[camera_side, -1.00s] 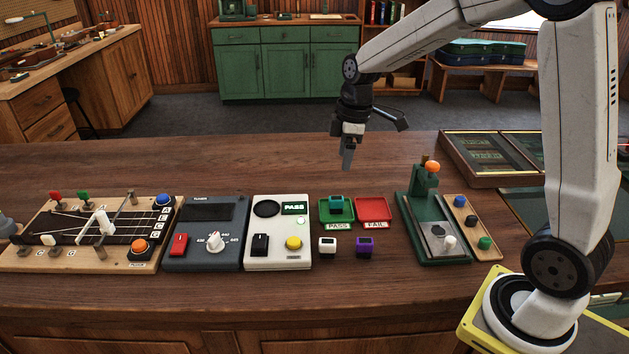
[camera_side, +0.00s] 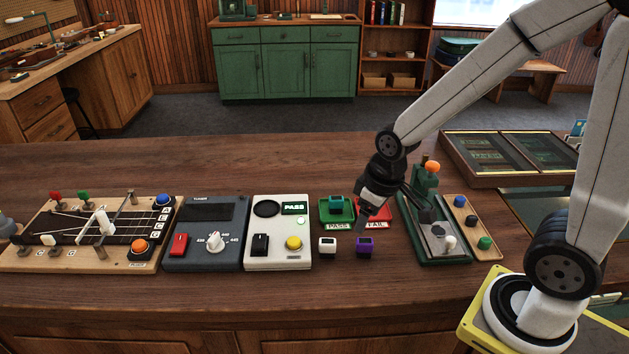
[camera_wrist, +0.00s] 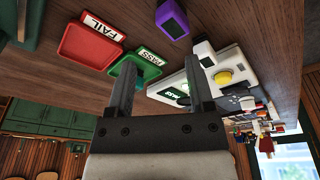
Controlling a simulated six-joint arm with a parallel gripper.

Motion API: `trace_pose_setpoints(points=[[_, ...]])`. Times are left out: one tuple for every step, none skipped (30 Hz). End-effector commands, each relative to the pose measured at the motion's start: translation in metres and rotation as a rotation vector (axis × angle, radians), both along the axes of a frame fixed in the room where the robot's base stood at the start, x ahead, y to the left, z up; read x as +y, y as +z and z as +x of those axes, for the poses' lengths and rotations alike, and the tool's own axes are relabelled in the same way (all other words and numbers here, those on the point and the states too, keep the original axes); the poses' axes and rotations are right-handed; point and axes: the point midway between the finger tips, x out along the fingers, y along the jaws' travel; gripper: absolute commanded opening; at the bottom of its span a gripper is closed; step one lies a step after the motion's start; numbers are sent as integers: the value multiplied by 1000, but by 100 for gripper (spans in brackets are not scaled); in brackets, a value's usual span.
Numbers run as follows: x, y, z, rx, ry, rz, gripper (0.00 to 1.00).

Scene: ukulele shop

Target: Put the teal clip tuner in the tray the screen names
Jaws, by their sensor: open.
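The teal clip tuner (camera_side: 336,203) sits in the green tray (camera_side: 323,218), which is labelled PASS. A small screen (camera_side: 294,208) on the white box reads PASS. The red tray (camera_side: 383,206), labelled FAIL, is to the right and partly hidden behind my gripper (camera_side: 361,226). My gripper points down at the front of the red tray, near the purple tuner, and is apart from the teal tuner. In the wrist view, the two fingers of my gripper (camera_wrist: 161,76) are spread with nothing between them. One finger partly covers the green tray (camera_wrist: 150,60) there.
A white tuner (camera_side: 327,246) and a purple tuner (camera_side: 365,246) stand in front of the trays. A green press-like stand (camera_side: 458,257) is to the right, the white box (camera_side: 279,262) to the left. Bare wood lies behind the trays.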

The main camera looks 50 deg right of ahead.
Motion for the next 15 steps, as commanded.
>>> trace_pose_setpoints(points=[[3,-4,-8,-6,-31,6,68],[5,-5,-12,-11,-50,10,68],[6,-7,-16,-16,-73,14,68],[7,-8,-18,-20,-87,16,68],[7,-9,-21,-23,-97,19,68],[8,-10,-23,-25,-110,22,68],[8,-11,-24,-26,-116,23,68],[9,-11,-25,-27,-121,24,68],[9,-12,-25,-28,-125,25,68],[9,-12,-26,-29,-126,26,68],[9,-12,-26,-29,-127,26,68],[9,-12,-25,-29,-127,26,68],[9,-12,-25,-29,-127,26,68],[9,-12,-25,-29,-126,26,68],[9,-12,-25,-28,-126,26,68]])
